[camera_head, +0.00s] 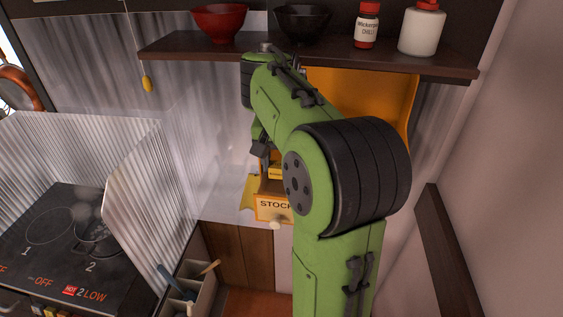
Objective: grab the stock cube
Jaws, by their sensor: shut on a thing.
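An open box labelled STOCK (272,208) stands on the white counter in the middle of the head view, with its right part hidden behind my green arm. A small yellow stock cube (275,172) shows at the box's opening, partly covered by my arm. My gripper (265,162) points down at the box from above. It is shut on the stock cube, though its fingers are small and mostly hidden, so the contact itself is hard to see.
A shelf (200,50) above holds a red bowl (219,22), a black bowl (302,24), a chili jar (367,25) and a white bottle (421,31). A stove (60,240) with corrugated guards is left. An orange board (370,98) stands behind my arm.

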